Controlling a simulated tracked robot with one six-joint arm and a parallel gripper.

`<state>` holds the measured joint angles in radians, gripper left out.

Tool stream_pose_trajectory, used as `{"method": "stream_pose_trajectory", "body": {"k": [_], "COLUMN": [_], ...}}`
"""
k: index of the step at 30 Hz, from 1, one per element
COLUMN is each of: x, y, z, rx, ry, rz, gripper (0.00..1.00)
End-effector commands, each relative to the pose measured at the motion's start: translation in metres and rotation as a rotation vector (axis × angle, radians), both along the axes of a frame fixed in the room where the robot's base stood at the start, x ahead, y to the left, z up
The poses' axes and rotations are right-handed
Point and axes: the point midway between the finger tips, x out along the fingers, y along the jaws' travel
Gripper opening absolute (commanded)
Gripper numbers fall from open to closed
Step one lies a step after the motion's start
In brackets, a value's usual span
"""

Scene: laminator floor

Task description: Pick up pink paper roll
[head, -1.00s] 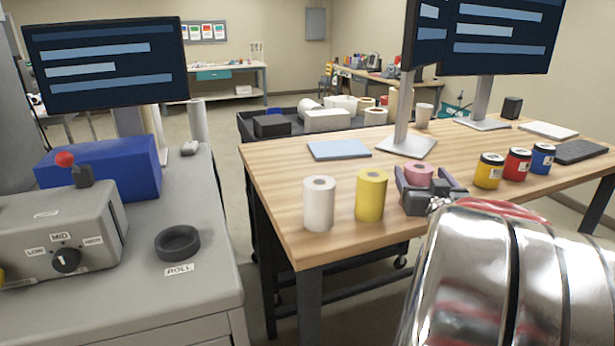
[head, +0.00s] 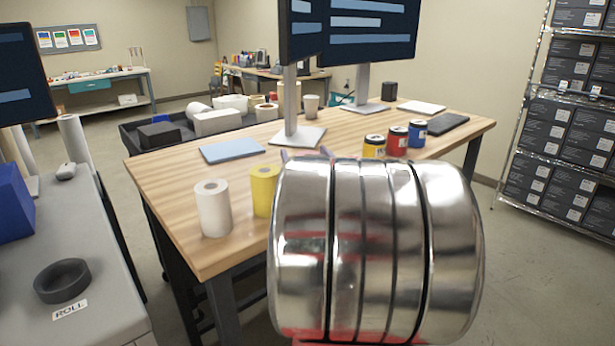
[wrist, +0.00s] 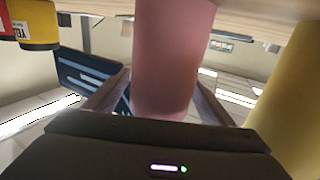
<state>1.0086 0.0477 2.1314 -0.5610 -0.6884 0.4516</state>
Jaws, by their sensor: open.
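The pink paper roll (wrist: 172,60) stands between the two fingers of my gripper (wrist: 165,88) in the wrist view, which is upside down. The fingers lie on either side of the roll and are open; I cannot tell whether either touches it. In the head view my shiny arm hides the roll and nearly all of my gripper. The yellow roll (head: 264,190) stands beside it on the wooden table, partly behind my arm, and fills the right side of the wrist view (wrist: 291,100).
A white roll (head: 213,208) stands near the front edge of the wooden table (head: 165,190). Yellow, red and blue jars (head: 417,133) stand beyond my arm. A monitor stand (head: 290,115) rises behind. A grey counter with a black ring (head: 62,281) is at left.

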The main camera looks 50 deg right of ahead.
Motion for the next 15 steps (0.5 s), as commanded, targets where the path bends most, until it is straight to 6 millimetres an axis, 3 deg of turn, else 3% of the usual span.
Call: {"method": "stream_pose_trajectory", "body": {"k": [15], "x": [0.0049], "y": [-0.0041], "z": [-0.0002], "rx": [0.0], "ry": [0.0], "rz": [-0.001], "gripper": [0.76]}}
